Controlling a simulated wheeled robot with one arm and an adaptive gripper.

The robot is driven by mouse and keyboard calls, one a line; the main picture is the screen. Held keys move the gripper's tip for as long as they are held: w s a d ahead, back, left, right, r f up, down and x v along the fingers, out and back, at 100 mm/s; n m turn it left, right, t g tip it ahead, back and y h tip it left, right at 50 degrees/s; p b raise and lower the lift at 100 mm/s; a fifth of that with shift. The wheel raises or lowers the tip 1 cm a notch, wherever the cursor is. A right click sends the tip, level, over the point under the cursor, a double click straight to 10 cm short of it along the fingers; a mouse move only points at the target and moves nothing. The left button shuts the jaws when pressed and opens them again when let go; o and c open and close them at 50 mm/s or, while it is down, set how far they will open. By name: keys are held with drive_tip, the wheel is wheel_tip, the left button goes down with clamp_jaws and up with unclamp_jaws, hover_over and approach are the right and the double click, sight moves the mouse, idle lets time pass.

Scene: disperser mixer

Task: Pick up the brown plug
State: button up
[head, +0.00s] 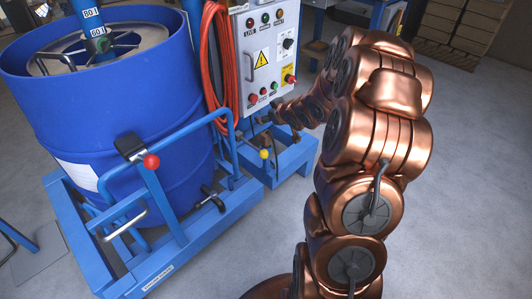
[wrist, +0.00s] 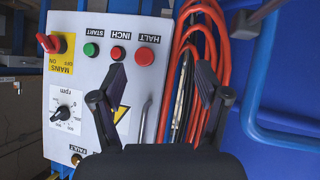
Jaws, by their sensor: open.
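I cannot make out a brown plug in either view. My gripper (wrist: 161,76) is open and empty in the wrist view, its two black fingers apart. It faces the grey control panel (wrist: 92,68), which appears upside down there. The right finger overlaps a bundle of orange-red and black cables (wrist: 190,70) hanging beside the panel. The far end of my copper arm reaches towards the panel's lower right; the gripper is too small to read there.
A large blue drum (head: 105,120) stands in a blue frame (head: 170,262) at the left.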

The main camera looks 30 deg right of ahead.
sight(269, 137)
drive_tip(key=d+f+t+y+b, duration=0.1)
drive_tip(key=f+t+b, duration=0.1)
drive_tip(key=f, duration=0.3)
drive_tip(key=d+f+t+y+b, duration=0.1)
drive_tip(key=f+t+b, duration=0.1)
drive_tip(key=f+b, duration=0.3)
drive_tip(key=s+d+f+t+y+b, duration=0.1)
drive_tip(key=d+f+y+b, duration=0.1)
drive_tip(key=f+b, duration=0.2)
drive_tip(key=shift+d+f+t, duration=0.1)
drive_tip(key=shift+f+t, duration=0.3)
drive_tip(key=shift+f, duration=0.3)
drive_tip(key=shift+s+f+t+b, duration=0.1)
drive_tip(key=shift+s+t+b, duration=0.1)
drive_tip(key=shift+t+b, duration=0.15)
drive_tip(key=shift+b+x, duration=0.5)
drive_tip(key=shift+x, duration=0.75)
drive_tip(key=x, duration=0.1)
drive_tip(key=b+x, duration=0.2)
drive_tip(key=shift+w+d+f, duration=0.15)
drive_tip(key=shift+w+d, duration=0.05)
drive_tip(key=shift+w, duration=0.05)
drive_tip(key=shift+b+x, duration=0.35)
drive_tip(key=shift+x, duration=0.5)
drive_tip(key=c, duration=1.3)
